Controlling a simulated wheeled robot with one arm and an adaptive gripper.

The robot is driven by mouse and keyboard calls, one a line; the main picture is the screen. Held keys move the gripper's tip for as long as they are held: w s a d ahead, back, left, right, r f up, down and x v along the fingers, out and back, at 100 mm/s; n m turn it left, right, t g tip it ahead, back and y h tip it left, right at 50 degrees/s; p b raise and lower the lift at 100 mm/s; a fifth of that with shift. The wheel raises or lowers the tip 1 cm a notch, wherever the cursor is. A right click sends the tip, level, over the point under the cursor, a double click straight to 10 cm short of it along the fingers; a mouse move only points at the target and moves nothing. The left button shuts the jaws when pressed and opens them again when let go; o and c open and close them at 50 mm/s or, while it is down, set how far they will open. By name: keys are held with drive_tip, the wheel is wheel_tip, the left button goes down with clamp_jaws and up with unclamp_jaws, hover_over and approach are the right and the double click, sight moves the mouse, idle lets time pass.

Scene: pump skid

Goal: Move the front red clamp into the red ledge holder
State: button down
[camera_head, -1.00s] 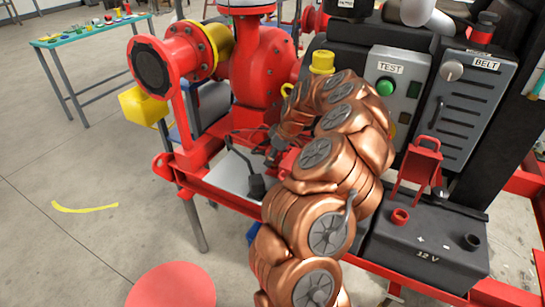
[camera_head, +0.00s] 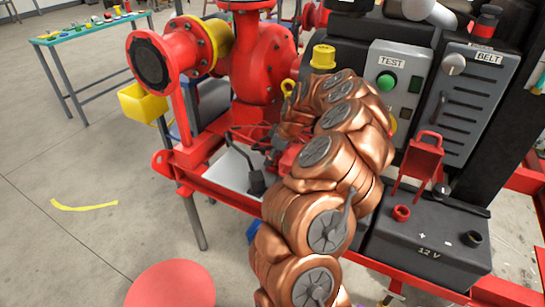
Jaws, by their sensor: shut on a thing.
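My gripper (camera_head: 270,150) is at the pump skid's front, left of my copper-coloured arm, which partly hides it. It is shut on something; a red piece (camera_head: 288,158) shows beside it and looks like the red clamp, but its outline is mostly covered. A black clamp-like piece (camera_head: 257,183) on a dark cable hangs just below, over a pale grey tray (camera_head: 228,170). A red upright bracket (camera_head: 419,160) with a loop on top stands at the battery's back edge. I cannot tell whether it is the red ledge holder.
The 12 V battery (camera_head: 415,257) has a red terminal (camera_head: 401,213) and a dark one (camera_head: 473,238). The TEST box (camera_head: 390,60) and BELT guard (camera_head: 470,105) stand behind. The red pump (camera_head: 262,55) and yellow bin (camera_head: 142,103) are left. Floor at left is mostly clear.

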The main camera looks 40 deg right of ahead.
drive_tip(key=shift+f+b, duration=0.35)
drive_tip(key=shift+f, duration=0.25)
idle(0.3)
drive_tip(key=c, duration=0.5)
unclamp_jaws()
drive_tip(key=shift+r, duration=0.15)
wheel_tip(320, 180, up, 10)
drive_tip(key=shift+f, duration=0.1)
idle(0.6)
